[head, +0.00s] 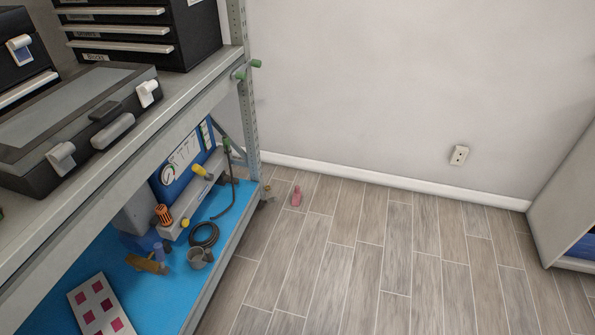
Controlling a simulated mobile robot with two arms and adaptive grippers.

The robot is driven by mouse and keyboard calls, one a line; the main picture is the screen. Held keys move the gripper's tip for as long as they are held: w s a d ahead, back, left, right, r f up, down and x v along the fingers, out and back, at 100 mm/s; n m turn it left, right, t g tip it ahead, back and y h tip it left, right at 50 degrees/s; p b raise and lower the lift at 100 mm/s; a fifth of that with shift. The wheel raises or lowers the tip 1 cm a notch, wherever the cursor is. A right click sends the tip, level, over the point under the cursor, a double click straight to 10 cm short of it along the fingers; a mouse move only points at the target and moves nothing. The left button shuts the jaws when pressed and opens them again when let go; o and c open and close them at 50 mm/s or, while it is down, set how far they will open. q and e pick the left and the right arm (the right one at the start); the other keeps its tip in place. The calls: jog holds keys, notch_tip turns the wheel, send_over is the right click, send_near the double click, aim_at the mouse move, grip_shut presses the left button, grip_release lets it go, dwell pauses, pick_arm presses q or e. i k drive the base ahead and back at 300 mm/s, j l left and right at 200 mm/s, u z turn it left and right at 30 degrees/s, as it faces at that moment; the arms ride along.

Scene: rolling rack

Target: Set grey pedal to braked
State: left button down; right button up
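A rolling rack (250,110) with a grey metal frame fills the left of the head view. At the foot of its far corner post a small greyish-tan part (267,192) shows, low by the floor. It may be a caster or its pedal, but it is too small to tell, and I cannot read any braked or released position. No other part that could be the grey pedal shows clearly. The rack's near corners are out of view or hidden. Neither of my grippers is in view.
A small pink object (296,196) stands on the floor beside the post. Black cases (70,125) and a drawer unit (140,30) sit on the upper shelf. The blue lower shelf (205,290) holds tools. Wood floor (400,270) is clear to the right, up to a cabinet (570,195).

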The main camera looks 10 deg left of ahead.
aim_at(274, 199)
jog(key=i+l+u, duration=0.2)
jog(key=i+u, duration=0.15)
jog(key=i, duration=0.15)
jog(key=i+l+u, duration=0.3)
jog(key=i+u, duration=0.15)
jog(key=u, duration=0.2)
jog(key=i+l+u, duration=0.1)
jog(key=u, duration=0.2)
jog(key=i+l+u, duration=0.2)
jog(key=l, duration=0.2)
jog(key=i+l+u, duration=0.15)
jog(key=l, duration=0.25)
jog(key=i+l+u, duration=0.2)
jog(key=l, duration=0.25)
jog(key=l+u, duration=0.15)
jog(key=l, duration=0.3)
jog(key=i+l, duration=0.1)
jog(key=l, duration=0.3)
